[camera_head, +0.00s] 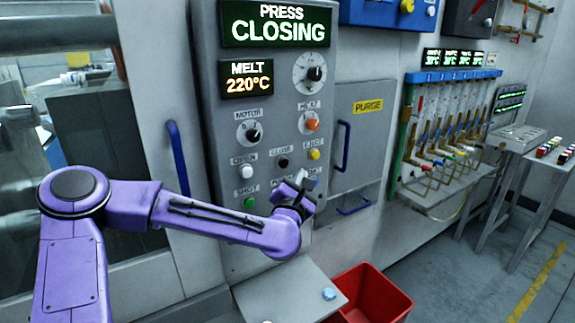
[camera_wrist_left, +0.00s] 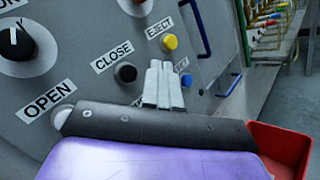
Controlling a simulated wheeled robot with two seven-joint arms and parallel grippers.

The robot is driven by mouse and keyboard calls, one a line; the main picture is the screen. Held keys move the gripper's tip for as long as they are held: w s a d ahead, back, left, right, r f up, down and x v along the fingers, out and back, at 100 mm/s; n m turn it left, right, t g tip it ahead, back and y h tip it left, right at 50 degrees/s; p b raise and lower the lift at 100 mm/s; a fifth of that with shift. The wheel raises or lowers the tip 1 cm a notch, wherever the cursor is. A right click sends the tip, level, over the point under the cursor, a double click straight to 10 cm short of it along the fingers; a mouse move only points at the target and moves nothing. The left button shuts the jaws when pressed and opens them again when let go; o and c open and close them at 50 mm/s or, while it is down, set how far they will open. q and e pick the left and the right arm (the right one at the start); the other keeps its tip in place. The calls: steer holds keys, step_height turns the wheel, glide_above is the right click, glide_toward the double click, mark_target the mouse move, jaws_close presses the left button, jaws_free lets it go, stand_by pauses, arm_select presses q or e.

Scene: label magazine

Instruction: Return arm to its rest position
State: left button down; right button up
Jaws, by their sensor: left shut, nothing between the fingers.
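My left arm, purple, comes in from the left in the head view and reaches across the front of a grey control panel (camera_head: 222,131). My left gripper (camera_head: 303,180) is shut and empty, in front of the lower right part of the panel. In the left wrist view its pale fingers (camera_wrist_left: 163,80) lie together beside the black CLOSE button (camera_wrist_left: 125,73) and below the yellow EJECT button (camera_wrist_left: 169,42). I cannot tell whether the fingertips touch the panel. The gripper partly hides the lower row of buttons. The panel's display (camera_head: 277,24) reads PRESS CLOSING. My right gripper is not in view.
A red bin (camera_head: 392,290) stands on the floor below the panel, beside a grey shelf (camera_head: 262,290). Blue handles (camera_head: 178,157) stick out left and right of the panel. A rack of hoses (camera_head: 452,75) and a small table (camera_head: 520,137) stand at the right. The floor at lower right is clear.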

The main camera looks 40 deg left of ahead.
arm_select(q)
steer(key=s+d+f+m+g+h, duration=0.2)
steer(key=s+d+f+m, duration=0.15)
steer(key=f+m, duration=0.45)
steer(key=s+d+f+m+g+h, duration=0.1)
steer(key=s+d+f+m+g, duration=0.2)
steer(key=f, duration=0.9)
steer(key=s+d+f+m+g+h, duration=0.2)
steer(key=s+f+m, duration=0.2)
steer(key=f+m, duration=0.45)
steer(key=s+a+f+m+g+b, duration=0.1)
steer(key=s+f+m+g, duration=0.2)
steer(key=s+f, duration=0.6)
steer(key=s+a+f+m+g+y+b, duration=0.1)
steer(key=s+f+g, duration=0.4)
steer(key=s+f, duration=0.5)
steer(key=s+a+m, duration=0.1)
steer(key=s+m, duration=0.1)
steer(key=s, duration=0.5)
steer(key=shift+s+m, duration=0.2)
steer(key=shift+m, duration=0.15)
steer(key=shift+f, duration=0.1)
